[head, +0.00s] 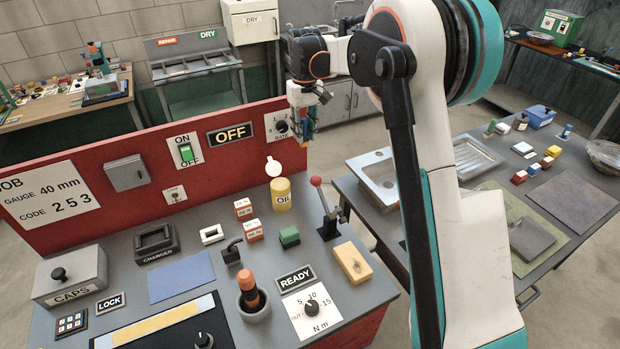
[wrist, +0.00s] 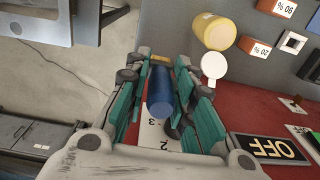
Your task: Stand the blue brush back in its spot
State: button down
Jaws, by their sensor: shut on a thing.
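My gripper (head: 302,108) is raised above the back edge of the red-panelled bench in the head view. In the wrist view its teal fingers (wrist: 160,80) are closed on the sides of a blue cylinder (wrist: 160,92), which appears to be the blue brush. I cannot tell which place is the brush's spot.
The red panel (head: 120,165) stands below and left of my gripper. A DRY rack (head: 195,60) stands behind.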

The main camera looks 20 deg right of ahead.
notch_tip(320, 180, down, 17)
jog(key=shift+f+b, duration=0.15)
jog(key=shift+b, duration=0.9)
jog(key=shift+f, duration=0.2)
jog(key=c, duration=1.5)
grip_release()
jog(key=shift+o, duration=0.7)
jog(key=shift+r, duration=0.2)
